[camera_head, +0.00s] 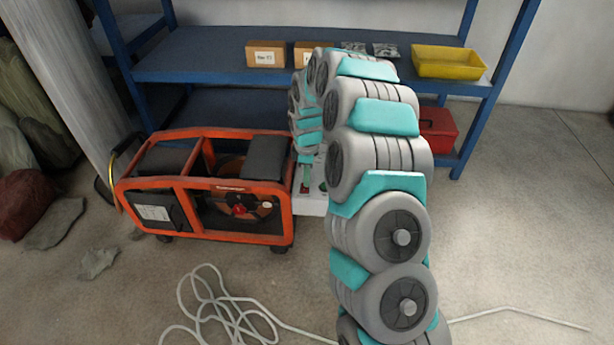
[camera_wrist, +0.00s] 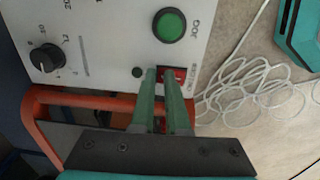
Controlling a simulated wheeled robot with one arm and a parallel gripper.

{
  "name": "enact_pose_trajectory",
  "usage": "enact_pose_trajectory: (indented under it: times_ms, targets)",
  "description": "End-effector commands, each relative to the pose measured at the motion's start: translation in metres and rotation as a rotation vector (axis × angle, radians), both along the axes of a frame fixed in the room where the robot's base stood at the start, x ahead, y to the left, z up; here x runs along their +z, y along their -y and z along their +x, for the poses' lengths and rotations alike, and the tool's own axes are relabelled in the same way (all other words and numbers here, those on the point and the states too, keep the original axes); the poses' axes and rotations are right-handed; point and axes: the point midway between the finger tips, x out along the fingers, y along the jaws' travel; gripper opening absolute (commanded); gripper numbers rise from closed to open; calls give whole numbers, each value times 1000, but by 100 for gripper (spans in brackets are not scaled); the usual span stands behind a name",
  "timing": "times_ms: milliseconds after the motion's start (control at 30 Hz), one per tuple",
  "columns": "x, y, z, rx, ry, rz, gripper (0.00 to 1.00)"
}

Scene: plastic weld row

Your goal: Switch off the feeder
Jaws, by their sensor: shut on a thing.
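The feeder (camera_head: 190,182) appears as an orange-framed wheeled machine left of my arm in the head view. Its white control panel (camera_wrist: 108,35) fills the upper left of the wrist view, with a black knob (camera_wrist: 47,58), a round green button (camera_wrist: 169,24) and a small red switch (camera_wrist: 180,74). The panel also shows beside the frame in the head view (camera_head: 310,207). My gripper (camera_wrist: 161,74) has its green fingers close together at the red switch, shut on it. The fingers cover part of the switch, and its on or off position cannot be told.
A blue shelf (camera_head: 205,50) stands behind, with boxes and a yellow tray (camera_head: 447,62). A red case (camera_head: 437,130) sits lower right on it. A pale cable (camera_head: 215,305) lies coiled on the floor in front. Rocks and sacks lie at left. The floor at right is mostly clear.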

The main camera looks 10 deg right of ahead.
Motion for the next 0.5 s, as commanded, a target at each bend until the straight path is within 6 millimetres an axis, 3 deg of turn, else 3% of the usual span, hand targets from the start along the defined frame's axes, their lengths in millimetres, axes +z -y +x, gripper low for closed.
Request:
enact_pose_trajectory:
  times_ms: [33,500]
  targets:
    - [-18,-1,-9,1,-27,0,0]
    - [-21,-7,-29,1,-44,2,0]
